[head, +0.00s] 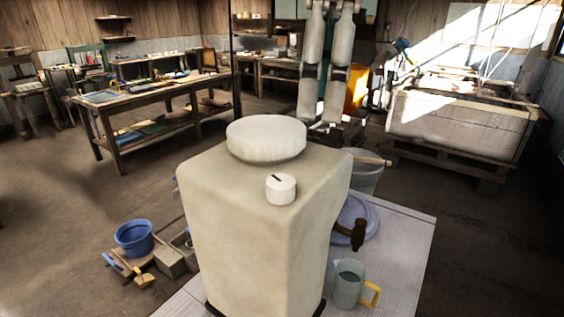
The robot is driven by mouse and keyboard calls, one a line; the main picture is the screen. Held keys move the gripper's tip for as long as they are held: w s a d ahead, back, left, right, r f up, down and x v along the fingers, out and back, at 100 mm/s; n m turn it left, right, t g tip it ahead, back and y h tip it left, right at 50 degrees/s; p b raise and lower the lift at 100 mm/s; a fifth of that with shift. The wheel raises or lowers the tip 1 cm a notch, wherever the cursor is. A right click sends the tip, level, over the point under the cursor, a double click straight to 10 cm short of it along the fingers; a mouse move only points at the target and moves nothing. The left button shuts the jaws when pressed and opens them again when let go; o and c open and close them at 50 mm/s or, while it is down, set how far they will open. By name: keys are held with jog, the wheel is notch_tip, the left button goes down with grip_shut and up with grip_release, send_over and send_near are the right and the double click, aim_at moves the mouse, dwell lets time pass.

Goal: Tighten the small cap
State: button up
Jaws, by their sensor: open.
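A cream block-shaped mould (255,230) stands in the middle of the head view. A wide, round white cap (266,138) sits on its top. The small white cap (281,189) sits on the mould's front top slope, below and right of the wide cap. It has a dark slot-like mark on its upper face. My gripper (319,122) hangs down from the top edge with its two pale fingers apart, open and empty. In the picture it is above and right of both caps, touching neither. Whether the small cap is fully seated cannot be told.
A light ribbed platform (408,228) lies under the mould. On its right are a jug with a yellow handle (348,287), a brown-handled tool (351,234) and a blue round lid (365,212). A blue bucket (134,238) stands left. Workbenches and a large crate (450,125) stand behind.

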aim_at(281, 181)
jog(key=w+a+n+b, duration=0.1)
jog(key=a+n, duration=0.3)
jog(key=a, duration=0.1)
jog(key=shift+g+h, duration=0.3)
jog(key=shift+g, duration=0.1)
notch_tip(281, 181, down, 13)
jog(key=shift+w+d+r+b, duration=0.1)
jog(key=shift+w+b, duration=0.05)
jog(key=shift+b, duration=0.5)
jog(key=c, duration=1.2)
